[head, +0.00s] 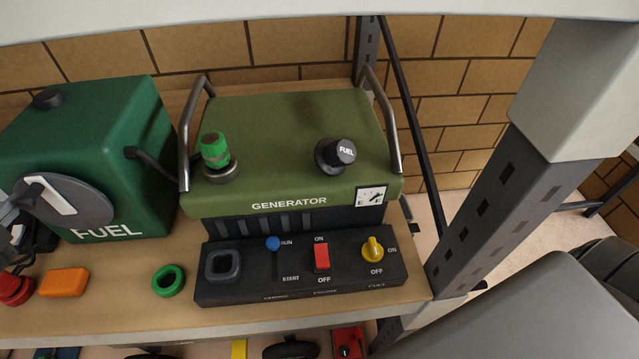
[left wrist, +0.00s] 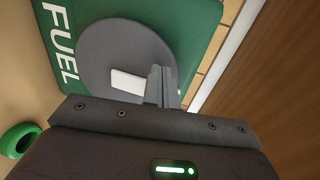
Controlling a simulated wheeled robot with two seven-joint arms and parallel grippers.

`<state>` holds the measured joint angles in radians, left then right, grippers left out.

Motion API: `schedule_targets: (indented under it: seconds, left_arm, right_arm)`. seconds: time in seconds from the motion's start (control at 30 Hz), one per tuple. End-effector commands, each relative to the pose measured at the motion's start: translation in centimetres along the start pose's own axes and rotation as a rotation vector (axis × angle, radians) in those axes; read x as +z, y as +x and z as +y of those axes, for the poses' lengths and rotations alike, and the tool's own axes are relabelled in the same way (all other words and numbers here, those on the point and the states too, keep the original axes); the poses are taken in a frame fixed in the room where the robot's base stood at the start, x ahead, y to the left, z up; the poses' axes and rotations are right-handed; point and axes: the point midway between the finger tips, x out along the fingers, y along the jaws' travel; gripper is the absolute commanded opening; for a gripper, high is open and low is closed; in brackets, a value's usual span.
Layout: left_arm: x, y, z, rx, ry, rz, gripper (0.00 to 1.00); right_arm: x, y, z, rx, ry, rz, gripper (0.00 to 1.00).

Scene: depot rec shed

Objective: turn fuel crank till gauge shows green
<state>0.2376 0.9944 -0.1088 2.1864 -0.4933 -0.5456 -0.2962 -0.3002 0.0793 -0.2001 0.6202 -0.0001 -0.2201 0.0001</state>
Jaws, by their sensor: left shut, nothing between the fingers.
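The green fuel can (head: 95,150) stands at the left of the shelf. On its front is the crank, a dark grey disc (head: 82,207) with a white handle bar (head: 52,196); the disc (left wrist: 105,50) and the white bar (left wrist: 127,82) also show in the left wrist view. My left gripper (head: 18,203) is at the picture's left edge by the crank. Its fingers (left wrist: 160,82) are shut and empty, beside the white bar; I cannot tell whether they touch it. The gauge (head: 371,198), marked E and F, is on the generator; its exact reading is too small to tell.
The olive generator (head: 270,125) stands right of the can, with a black control panel (head: 300,287) in front. A green ring (head: 168,281) and an orange block (head: 63,282) lie on the shelf (head: 120,312). A grey post (head: 490,215) stands at the right.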

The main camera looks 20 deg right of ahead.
Motion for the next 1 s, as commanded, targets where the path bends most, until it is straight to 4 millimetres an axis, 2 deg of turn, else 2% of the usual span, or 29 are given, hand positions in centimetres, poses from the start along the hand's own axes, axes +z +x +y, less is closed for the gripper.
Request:
schedule_targets:
  seconds: [0.03,0.37,0.6,1.0]
  left_arm:
    - [-0.4,-0.1,-0.6,-0.001,0.0,0.002,0.0]
    - [-0.5,-0.1,-0.5,-0.001,0.0,0.0,0.0]
    - [-2.2,-0.3,-1.5,-0.002,-0.001,0.002,0.0]
    - [-2.7,-0.3,-1.4,-0.001,0.0,0.0,0.0]
  right_arm:
    - [0.0,-0.7,0.1,0.001,0.0,0.0,0.67]
    - [0.0,-0.6,0.3,0.003,-0.001,-0.001,0.67]
    - [-0.1,-1.8,0.3,0.003,-0.001,-0.001,0.67]
    - [-0.1,-1.8,0.1,0.001,0.0,0.0,0.67]
